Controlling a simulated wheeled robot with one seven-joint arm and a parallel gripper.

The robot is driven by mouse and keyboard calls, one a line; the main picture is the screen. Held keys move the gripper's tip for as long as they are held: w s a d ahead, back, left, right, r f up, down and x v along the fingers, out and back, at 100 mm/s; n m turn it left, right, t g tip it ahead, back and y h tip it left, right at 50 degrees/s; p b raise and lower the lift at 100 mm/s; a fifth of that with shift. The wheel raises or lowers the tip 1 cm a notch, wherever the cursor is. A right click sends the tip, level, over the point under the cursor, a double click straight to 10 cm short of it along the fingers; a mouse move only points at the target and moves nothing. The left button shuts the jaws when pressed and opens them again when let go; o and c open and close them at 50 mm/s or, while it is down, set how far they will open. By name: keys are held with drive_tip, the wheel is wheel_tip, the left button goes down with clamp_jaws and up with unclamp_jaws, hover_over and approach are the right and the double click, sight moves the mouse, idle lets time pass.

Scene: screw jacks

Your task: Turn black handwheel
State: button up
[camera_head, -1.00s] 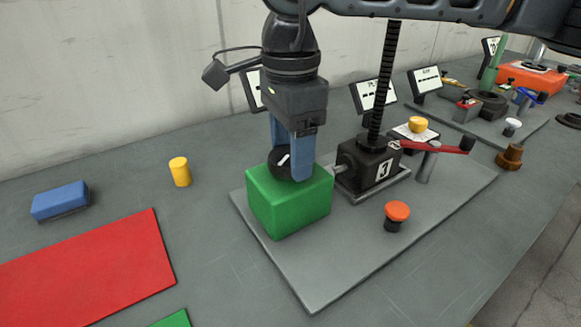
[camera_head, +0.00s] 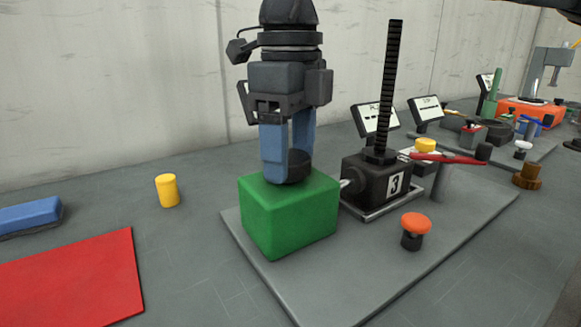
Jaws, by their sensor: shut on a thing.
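The black handwheel (camera_head: 297,168) is a small dark round knob just above the top of the green block (camera_head: 289,216). My gripper (camera_head: 288,166) points down with its blue fingers shut on the handwheel, which is partly hidden by the near finger. To the right stands the black screw jack (camera_head: 376,180) marked 3, with a tall dark threaded screw (camera_head: 389,85) rising upright from it. A short shaft shows between the jack body and the green block.
An orange-topped button (camera_head: 415,226) stands on the grey base plate (camera_head: 350,275). A red lever (camera_head: 450,158) sticks out beside the jack. A yellow cylinder (camera_head: 167,190), a blue block (camera_head: 28,216) and a red mat (camera_head: 80,285) lie left. The table between them is clear.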

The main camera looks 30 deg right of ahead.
drive_tip(key=m+b, duration=0.2)
drive_tip(key=m, duration=0.2)
drive_tip(key=shift+a+f+b, duration=0.1)
drive_tip(key=shift+f+b, duration=0.05)
drive_tip(key=shift+b, duration=0.25)
drive_tip(key=shift+m+b, duration=0.75)
drive_tip(key=shift+m, duration=0.85)
drive_tip(key=o, duration=1.1)
drive_tip(key=shift+c, duration=0.2)
drive_tip(key=shift+r, duration=0.25)
wheel_tip(320, 180, up, 8)
drive_tip(key=p, duration=0.5)
drive_tip(key=shift+f, duration=0.2)
